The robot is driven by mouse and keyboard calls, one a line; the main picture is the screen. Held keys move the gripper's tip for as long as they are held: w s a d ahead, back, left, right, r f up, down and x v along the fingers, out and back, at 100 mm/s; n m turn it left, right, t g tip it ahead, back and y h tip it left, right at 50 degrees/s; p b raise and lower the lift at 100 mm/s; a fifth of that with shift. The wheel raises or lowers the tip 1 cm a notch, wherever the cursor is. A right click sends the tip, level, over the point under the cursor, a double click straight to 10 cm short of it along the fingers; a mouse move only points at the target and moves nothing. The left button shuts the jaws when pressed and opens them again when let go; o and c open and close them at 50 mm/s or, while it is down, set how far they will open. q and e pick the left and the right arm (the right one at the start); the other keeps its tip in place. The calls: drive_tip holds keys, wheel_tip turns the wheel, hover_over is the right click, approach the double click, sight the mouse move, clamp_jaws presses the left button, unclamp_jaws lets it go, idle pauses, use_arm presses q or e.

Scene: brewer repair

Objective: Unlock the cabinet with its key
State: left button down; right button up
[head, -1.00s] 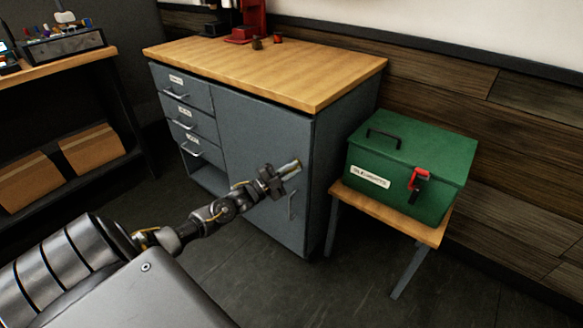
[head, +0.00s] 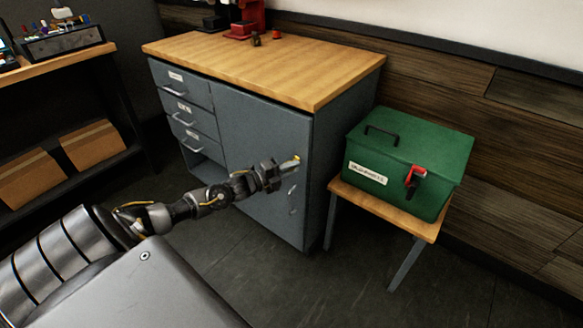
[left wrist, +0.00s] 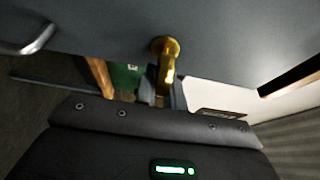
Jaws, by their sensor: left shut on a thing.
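The grey cabinet (head: 250,135) stands against the wall with its door closed. A bar handle (head: 292,198) is on the door's right side; it also shows at the top left of the left wrist view (left wrist: 38,40). My left gripper (head: 284,167) is at the door's upper right, above the handle, shut on the brass key (left wrist: 167,75). A yellow tip (head: 296,158) shows at its end in the head view. In the left wrist view a round brass piece (left wrist: 163,45) is at the door face, in line with the key. I cannot tell whether the key is inside the lock.
A green toolbox (head: 410,160) with a red latch sits on a small wooden stand (head: 385,211) right of the cabinet. A red machine (head: 248,18) stands on the cabinet's top. A shelf with cardboard boxes (head: 92,145) is at the left. The floor before the door is clear.

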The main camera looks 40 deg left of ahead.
idle(0.4)
use_arm(q)
drive_tip(key=c, duration=1.5)
unclamp_jaws()
drive_tip(key=shift+p+v, duration=0.4)
drive_tip(key=shift+v, duration=5.05)
use_arm(e)
drive_tip(key=shift+f, duration=0.85)
drive_tip(key=shift+s+d, duration=0.1)
drive_tip(key=shift+s, duration=0.1)
